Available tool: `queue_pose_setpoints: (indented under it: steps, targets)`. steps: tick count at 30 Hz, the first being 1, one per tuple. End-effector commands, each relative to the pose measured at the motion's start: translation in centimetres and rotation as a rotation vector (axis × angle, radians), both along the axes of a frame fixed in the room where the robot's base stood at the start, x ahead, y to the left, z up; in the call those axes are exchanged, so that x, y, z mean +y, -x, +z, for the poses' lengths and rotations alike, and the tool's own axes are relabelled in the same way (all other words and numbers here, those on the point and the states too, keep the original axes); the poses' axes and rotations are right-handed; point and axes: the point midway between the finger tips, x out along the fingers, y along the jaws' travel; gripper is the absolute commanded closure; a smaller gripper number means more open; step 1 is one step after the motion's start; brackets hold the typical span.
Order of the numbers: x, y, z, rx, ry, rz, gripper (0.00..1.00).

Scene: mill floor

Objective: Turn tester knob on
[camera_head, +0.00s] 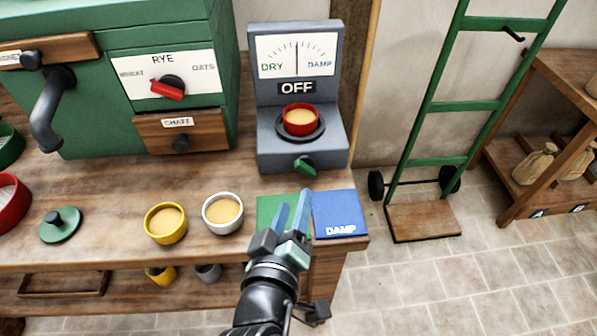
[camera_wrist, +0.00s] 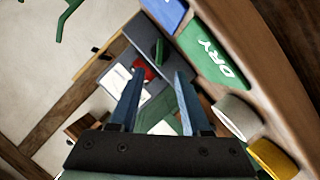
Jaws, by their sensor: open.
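The grey tester (camera_head: 268,140) stands on the bench with a DRY–DAMP dial and a sign reading OFF. Its green knob (camera_head: 304,166) sticks out low on the front; it also shows in the wrist view (camera_wrist: 159,52). A red cup (camera_head: 300,121) of pale grain sits on the tester's round dark plate. My gripper (camera_head: 293,206) is open and empty, in front of the tester and apart from the knob. In the wrist view the knob shows beyond the gap between the fingertips (camera_wrist: 159,74).
A green mat (camera_head: 267,205) and a blue DAMP mat (camera_head: 335,203) lie at the bench's front right corner. White (camera_head: 223,226) and yellow (camera_head: 165,239) cups stand left of my gripper. A green mill (camera_head: 222,60) stands left of the tester.

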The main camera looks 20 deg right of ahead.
Motion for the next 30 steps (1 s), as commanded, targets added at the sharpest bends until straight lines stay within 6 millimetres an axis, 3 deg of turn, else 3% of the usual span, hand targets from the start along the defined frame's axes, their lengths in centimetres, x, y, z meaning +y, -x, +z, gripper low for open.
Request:
queue_pose_setpoints:
  steps: [6,12,26,30]
  targets:
    - [-2.5,-3.9,-1.3,-0.002,-0.001,-0.004,0.53]
    - [-4.0,-6.5,-2.2,-0.002,-0.001,-0.001,0.53]
    - [-4.8,-7.7,-2.6,-0.002,-0.001,0.0,0.53]
    - [-4.8,-7.7,-2.6,-0.002,-0.001,0.0,0.74]
